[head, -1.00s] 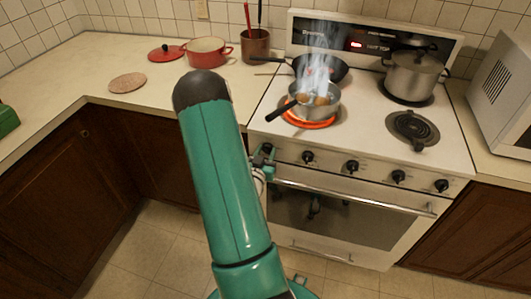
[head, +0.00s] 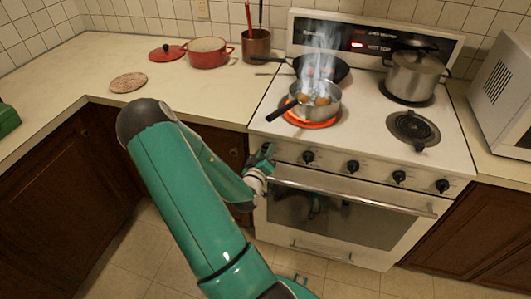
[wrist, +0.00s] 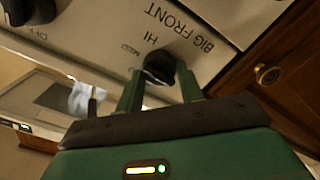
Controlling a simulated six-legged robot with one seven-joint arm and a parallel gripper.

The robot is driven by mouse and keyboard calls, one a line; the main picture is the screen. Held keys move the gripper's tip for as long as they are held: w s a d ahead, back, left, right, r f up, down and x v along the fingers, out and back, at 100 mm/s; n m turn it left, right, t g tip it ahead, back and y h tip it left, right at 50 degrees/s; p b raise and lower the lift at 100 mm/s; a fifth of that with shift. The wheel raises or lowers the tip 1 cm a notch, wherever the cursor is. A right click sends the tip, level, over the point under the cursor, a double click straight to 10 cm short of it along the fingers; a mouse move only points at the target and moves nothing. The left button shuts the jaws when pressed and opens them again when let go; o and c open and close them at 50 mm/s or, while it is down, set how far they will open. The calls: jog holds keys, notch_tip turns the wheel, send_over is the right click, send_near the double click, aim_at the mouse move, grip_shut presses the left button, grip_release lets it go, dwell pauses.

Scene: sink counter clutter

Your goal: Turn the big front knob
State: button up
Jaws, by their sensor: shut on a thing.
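The big front knob (wrist: 158,67) is black, on the white stove panel, with the words BIG FRONT (wrist: 180,30) upside down beside it in the wrist view. HI and MED marks are also near it. My gripper (wrist: 162,84) has its two green fingers on either side of the knob and is shut on it. In the head view my gripper (head: 263,161) is at the left end of the stove's front panel and hides this knob. The knob's exact setting is hard to tell.
A steaming pan (head: 317,101) sits on a glowing orange burner (head: 312,124), its handle pointing front left. A steel pot (head: 414,76) and a dark skillet (head: 333,69) stand behind. The oven handle (head: 350,198) runs below the knobs. A red pot (head: 207,53) is on the counter.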

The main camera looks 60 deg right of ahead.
jog(key=shift+w+d+n, duration=0.1)
jog(key=shift+n, duration=0.4)
jog(key=o, duration=1)
jog(key=shift+s+r, duration=0.1)
jog(key=shift+s, duration=0.1)
